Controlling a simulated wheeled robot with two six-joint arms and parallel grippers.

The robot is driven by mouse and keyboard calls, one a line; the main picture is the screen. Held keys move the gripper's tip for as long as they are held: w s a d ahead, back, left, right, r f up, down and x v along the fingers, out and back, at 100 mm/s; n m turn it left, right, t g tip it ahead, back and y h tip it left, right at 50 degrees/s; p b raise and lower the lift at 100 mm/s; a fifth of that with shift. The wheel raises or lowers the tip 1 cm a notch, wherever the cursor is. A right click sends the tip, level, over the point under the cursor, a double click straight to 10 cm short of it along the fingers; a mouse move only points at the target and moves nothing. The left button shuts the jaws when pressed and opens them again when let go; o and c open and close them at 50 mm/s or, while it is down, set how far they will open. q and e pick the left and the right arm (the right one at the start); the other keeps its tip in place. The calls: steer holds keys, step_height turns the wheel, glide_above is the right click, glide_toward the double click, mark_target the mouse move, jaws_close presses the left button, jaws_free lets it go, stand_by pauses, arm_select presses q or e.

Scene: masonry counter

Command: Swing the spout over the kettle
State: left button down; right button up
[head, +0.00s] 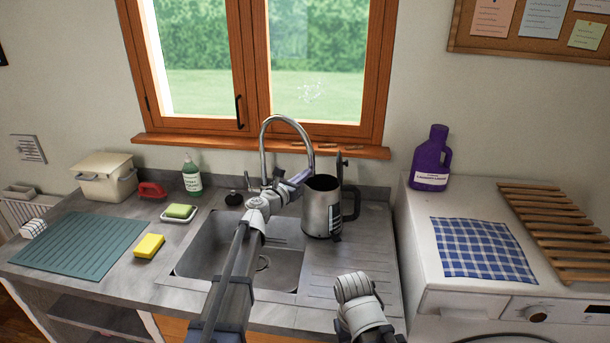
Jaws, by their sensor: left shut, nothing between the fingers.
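The chrome arched spout (285,118) rises behind the sink and curves down to the right. Its tip appears at the left part of the kettle's mouth; whether it is fully above the opening is hard to tell. The steel kettle (317,213) stands upright and open-topped at the sink's right edge, its dark handle to the right. My left gripper (301,177) is shut and empty, beside the spout's lower end and left of the kettle's rim. Whether it touches the spout is unclear.
The sink (212,238) lies left of the kettle, with a ribbed drainer (350,258) in front. A green sponge (180,211), yellow sponge (149,246) and soap bottle (192,178) are on the left. A purple bottle (431,160) stands on the washing machine (422,235) at right.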

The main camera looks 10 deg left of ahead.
arm_select(q)
steer(key=d+v, duration=0.1)
steer(key=v, duration=1.2)
steer(key=shift+s, duration=0.25)
arm_select(e)
steer(key=shift+s+a, duration=0.15)
steer(key=shift+a, duration=0.2)
